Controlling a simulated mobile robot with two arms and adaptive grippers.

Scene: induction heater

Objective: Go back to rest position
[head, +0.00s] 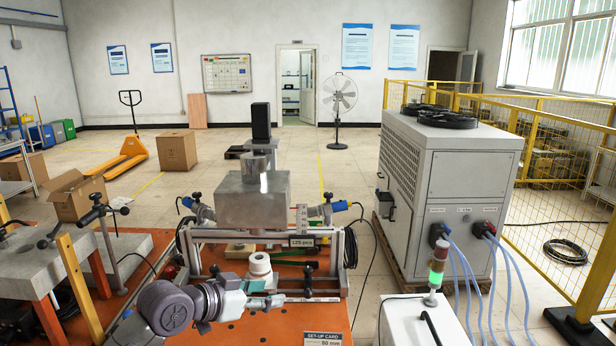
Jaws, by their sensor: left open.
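My left gripper (262,296) comes in from the lower left, low over the orange worktable (240,328). It is open, and I see nothing held between its fingers. It is just in front of a white round stepped part (260,264) that stands under the machine's grey metal block (252,200). From this view I cannot tell the exact gap between gripper and part. The heater fixture has a light metal frame (189,255) around this spot. My right gripper does not show.
A large grey cabinet (400,180) with blue hoses stands at right. A white box (408,318) carries a signal light (437,272). A grey-topped bench (40,262) with clamps is at left, near a cardboard box (82,196). Open floor lies behind.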

